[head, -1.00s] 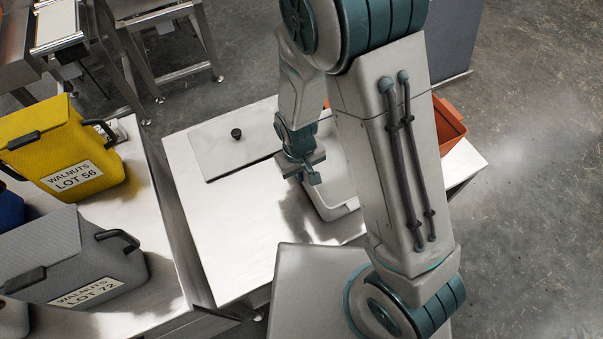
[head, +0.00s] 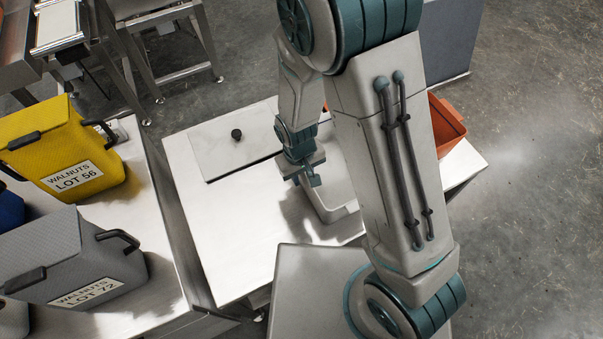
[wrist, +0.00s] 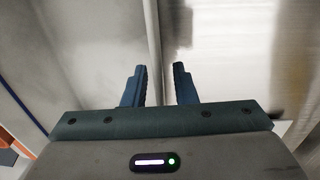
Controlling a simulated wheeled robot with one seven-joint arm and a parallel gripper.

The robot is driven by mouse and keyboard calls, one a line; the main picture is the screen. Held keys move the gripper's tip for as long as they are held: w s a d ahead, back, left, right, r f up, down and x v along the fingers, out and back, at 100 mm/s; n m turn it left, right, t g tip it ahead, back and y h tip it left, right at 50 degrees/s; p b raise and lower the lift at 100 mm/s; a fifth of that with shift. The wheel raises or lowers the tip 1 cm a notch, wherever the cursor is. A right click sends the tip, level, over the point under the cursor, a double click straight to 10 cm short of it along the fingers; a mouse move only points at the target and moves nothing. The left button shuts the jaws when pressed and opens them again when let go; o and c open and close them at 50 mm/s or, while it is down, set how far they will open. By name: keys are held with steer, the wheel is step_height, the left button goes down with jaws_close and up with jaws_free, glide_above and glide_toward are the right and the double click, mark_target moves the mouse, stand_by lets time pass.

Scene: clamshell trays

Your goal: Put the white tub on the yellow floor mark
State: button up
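The white tub (head: 337,213) stands on the metal table, partly hidden behind my arm in the head view. My gripper (head: 308,181) is at the tub's left side, pointing down. In the wrist view my gripper (wrist: 160,72) is open, with a clear gap between its two blue fingers. A pale upright edge, apparently the tub's wall (wrist: 152,40), runs through that gap. I cannot tell whether either finger touches it. The yellow floor mark is not visible in any view.
The metal table (head: 235,240) has a flat lid-like panel with a black knob (head: 237,134) at the back. An orange bin (head: 447,125) is behind my arm. A yellow walnut tote (head: 75,150) and a grey one (head: 75,255) stand on the left bench. Open concrete floor lies right.

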step_height(320, 180, up, 12)
steer(key=p, duration=0.1)
steer(key=shift+s+a, duration=0.2)
steer(key=shift+a, duration=0.15)
